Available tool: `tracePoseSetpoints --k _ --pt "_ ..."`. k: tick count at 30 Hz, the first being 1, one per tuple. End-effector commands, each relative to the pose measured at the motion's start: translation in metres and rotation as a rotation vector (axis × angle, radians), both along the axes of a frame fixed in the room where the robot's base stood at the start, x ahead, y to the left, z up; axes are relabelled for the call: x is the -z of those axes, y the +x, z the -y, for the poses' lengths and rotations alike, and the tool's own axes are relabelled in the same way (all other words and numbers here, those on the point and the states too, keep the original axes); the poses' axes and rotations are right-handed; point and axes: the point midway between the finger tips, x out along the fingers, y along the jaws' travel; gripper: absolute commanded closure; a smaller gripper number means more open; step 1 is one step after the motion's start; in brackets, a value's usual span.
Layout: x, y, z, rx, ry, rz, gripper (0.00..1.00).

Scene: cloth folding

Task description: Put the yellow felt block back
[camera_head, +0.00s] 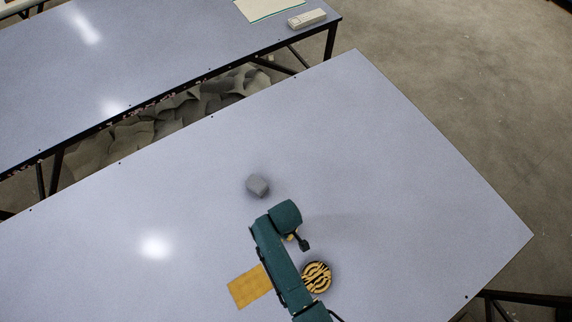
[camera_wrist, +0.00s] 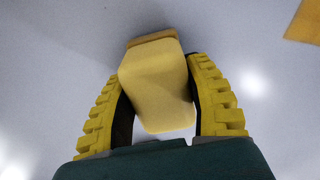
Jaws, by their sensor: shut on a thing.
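The yellow felt block (camera_wrist: 158,95) is between the two ridged yellow fingers of my gripper (camera_wrist: 158,68) in the wrist view. The gripper is shut on it. A tan edge shows at the block's far end. Behind it is the grey-blue tabletop; the gap between them is hard to judge. In the head view my gripper (camera_head: 296,239) is at the end of the teal arm, over the middle of the near table. There the arm mostly hides it, and I cannot make out the block clearly.
The table's right side is clear. A second table (camera_head: 180,60) stands behind, across a gap.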

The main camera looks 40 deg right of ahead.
Motion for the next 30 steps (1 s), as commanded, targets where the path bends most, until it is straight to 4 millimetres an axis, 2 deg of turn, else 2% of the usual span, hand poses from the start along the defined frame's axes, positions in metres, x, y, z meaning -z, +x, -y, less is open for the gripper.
tracePoseSetpoints --k 4,5,8,16,20,23,30 --pt "0.004 0.0 0.0 0.0 0.0 -0.001 0.77" --pt "0.003 0.0 0.0 0.0 0.0 -0.001 0.44" --pt "0.003 0.0 0.0 0.0 0.001 -0.001 0.25" --pt "0.003 0.0 0.0 0.0 0.0 -0.001 0.24" --pt "-0.007 0.0 0.0 0.0 -0.001 0.001 0.24" --pt "-0.027 0.001 0.0 0.0 -0.001 0.003 0.24" --pt "-0.088 0.0 0.0 0.0 0.0 0.002 0.24"
